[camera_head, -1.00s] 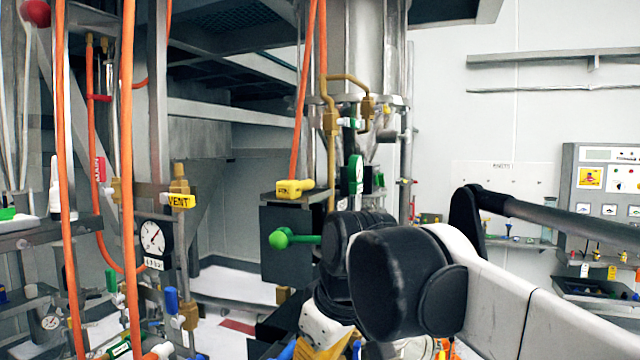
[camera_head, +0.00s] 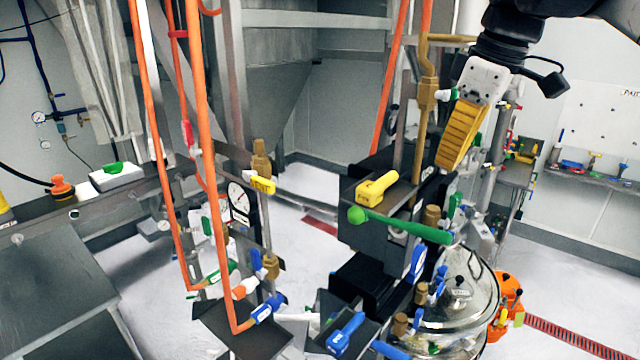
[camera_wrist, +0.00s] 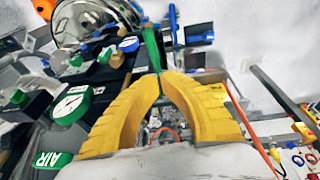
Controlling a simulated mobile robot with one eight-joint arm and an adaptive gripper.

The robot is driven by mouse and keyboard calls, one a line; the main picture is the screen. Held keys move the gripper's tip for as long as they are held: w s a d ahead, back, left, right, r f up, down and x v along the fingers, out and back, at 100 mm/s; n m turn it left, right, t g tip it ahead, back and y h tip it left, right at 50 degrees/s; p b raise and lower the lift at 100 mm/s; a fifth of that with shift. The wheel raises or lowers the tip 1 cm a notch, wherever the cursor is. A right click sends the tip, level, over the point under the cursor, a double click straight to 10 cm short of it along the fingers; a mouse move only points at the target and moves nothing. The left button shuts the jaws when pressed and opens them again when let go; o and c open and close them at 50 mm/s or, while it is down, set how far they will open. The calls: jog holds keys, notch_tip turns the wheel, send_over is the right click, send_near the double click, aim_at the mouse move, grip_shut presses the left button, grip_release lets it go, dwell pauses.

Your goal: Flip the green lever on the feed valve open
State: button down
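The green lever (camera_head: 405,229) has a round ball end and sticks out to the left from the dark valve assembly in the head view. It lies nearly level. My gripper (camera_head: 446,166) is above and to the right of it, yellow fingers pointing down, apart from the lever. In the wrist view, the fingertips of my gripper (camera_wrist: 164,76) come together with almost no gap and nothing clearly held between them. A green bar (camera_wrist: 152,48) shows just beyond the tips; I cannot tell whether it is the same lever.
A yellow handle (camera_head: 377,188) sits just above the lever. Orange hoses (camera_head: 205,150) and a gauge (camera_head: 238,198) stand to the left. Blue handles (camera_head: 345,333) and a round glass-lidded vessel (camera_head: 470,290) are below. A green-rimmed dial (camera_wrist: 72,104) shows in the wrist view.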

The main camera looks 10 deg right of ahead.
aim_at(421, 232)
jog(key=shift+f, duration=0.15)
jog(key=x, duration=0.4)
jog(key=p+x, duration=0.1)
jog(key=x, duration=0.3)
jog(key=p+x, duration=0.1)
jog(key=x, duration=0.3)
jog(key=shift+s+d+f, duration=0.15)
jog(key=shift+d+f, duration=0.1)
jog(key=shift+d, duration=0.1)
jog(key=shift+d+f+p, duration=0.15)
jog(key=shift+f+p, duration=0.2)
jog(key=shift+f, duration=0.3)
jog(key=shift+f, duration=0.1)
